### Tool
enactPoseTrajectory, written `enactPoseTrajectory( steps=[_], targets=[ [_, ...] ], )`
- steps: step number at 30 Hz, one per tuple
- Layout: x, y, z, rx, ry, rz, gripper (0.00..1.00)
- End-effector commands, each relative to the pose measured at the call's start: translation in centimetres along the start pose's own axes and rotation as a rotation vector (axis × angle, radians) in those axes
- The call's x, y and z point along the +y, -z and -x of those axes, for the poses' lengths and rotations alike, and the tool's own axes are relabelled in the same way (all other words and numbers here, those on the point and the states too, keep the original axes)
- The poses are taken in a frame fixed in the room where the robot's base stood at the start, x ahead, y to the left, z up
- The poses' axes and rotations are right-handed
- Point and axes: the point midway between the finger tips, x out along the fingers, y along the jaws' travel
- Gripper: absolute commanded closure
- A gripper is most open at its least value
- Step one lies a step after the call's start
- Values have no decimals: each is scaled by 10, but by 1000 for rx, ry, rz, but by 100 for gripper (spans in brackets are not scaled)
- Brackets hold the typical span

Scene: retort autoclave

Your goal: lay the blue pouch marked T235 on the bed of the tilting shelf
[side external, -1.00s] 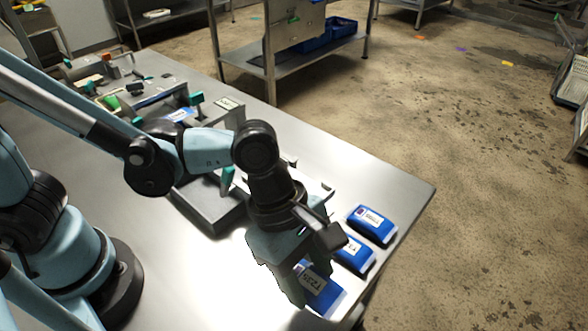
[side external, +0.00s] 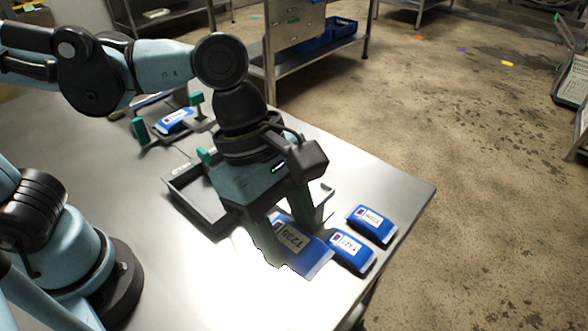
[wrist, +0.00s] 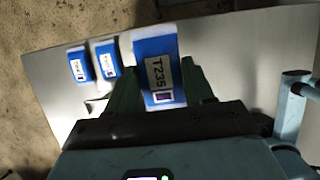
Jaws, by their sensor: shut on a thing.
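The blue pouch marked T235 (side external: 312,256) is held between the fingers of my gripper (side external: 287,238), which is shut on it. It appears raised above the table. In the wrist view the pouch (wrist: 153,48) sits between the two green fingers of my gripper (wrist: 160,82), its white label readable. A grey low-walled tray-like bed (side external: 183,198) lies left of my gripper, partly hidden by it. I cannot tell for certain whether this is the tilting shelf.
Two other blue pouches (side external: 352,253) (side external: 371,224) lie near the table's right edge. Another blue pouch (side external: 175,121) lies on a fixture with green posts (side external: 140,130) at the back. The table's front left (side external: 190,285) is clear.

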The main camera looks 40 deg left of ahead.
Motion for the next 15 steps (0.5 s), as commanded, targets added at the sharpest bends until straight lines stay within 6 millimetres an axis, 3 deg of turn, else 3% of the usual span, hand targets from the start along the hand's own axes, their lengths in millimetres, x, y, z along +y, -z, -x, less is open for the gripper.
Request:
enactPoseTrajectory(
  steps=[3, 7, 15],
  targets=[
    [21, 15, 24, -4, 0, 5, 78],
    [33, 25, 42, -11, 2, -3, 78],
    [52, 45, 49, -16, 2, -8, 78]
  ],
)
